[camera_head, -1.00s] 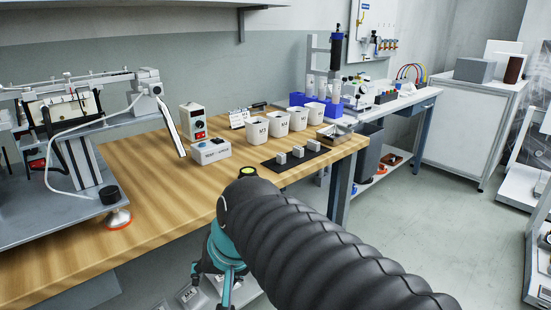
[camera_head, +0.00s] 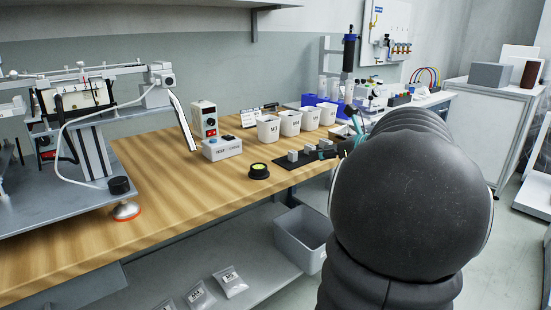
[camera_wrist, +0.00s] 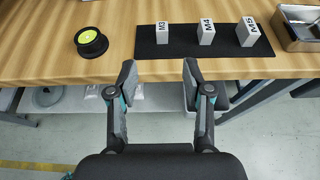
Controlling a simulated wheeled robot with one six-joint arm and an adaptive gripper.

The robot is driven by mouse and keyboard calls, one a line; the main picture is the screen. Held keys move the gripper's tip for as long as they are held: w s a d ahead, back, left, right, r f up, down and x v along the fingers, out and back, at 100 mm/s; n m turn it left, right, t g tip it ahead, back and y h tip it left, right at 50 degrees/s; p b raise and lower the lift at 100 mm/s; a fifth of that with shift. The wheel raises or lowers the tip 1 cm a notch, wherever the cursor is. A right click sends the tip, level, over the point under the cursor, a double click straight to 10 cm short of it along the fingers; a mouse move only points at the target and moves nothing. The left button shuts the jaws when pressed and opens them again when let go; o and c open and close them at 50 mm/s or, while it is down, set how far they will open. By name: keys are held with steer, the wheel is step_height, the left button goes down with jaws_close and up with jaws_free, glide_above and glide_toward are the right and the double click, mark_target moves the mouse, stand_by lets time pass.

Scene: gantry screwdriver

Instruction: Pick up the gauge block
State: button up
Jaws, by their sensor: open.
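Small grey gauge blocks stand upright in a row on a black mat (camera_wrist: 184,46) near the table's front edge. In the wrist view they are marked M3 (camera_wrist: 163,33), M4 (camera_wrist: 206,33) and M5 (camera_wrist: 247,32). My gripper (camera_wrist: 159,75) is open and empty. Its fingertips are apart in front of the mat, by the table edge, roughly lined up with the M3 block and not touching it. In the head view, two blocks show clearly on the mat (camera_head: 285,165), including the leftmost block (camera_head: 293,156); my arm and gripper partly cover the mat's right side.
A black round piece with a yellow-green top (camera_wrist: 91,42) sits left of the mat. A metal tray (camera_wrist: 300,28) is to its right. White bins (camera_head: 268,129) stand behind the mat. A grey bin (camera_head: 300,236) sits on the shelf below.

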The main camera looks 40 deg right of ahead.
mark_target(294, 152)
steer(key=x, duration=0.8)
steer(key=shift+r, duration=0.1)
steer(key=shift+r+x, duration=0.15)
steer(key=shift+x, duration=1.25)
steer(key=shift+r+x, duration=0.15)
steer(key=shift+x, duration=1.25)
steer(key=shift+w+d, duration=0.1)
jaws_close()
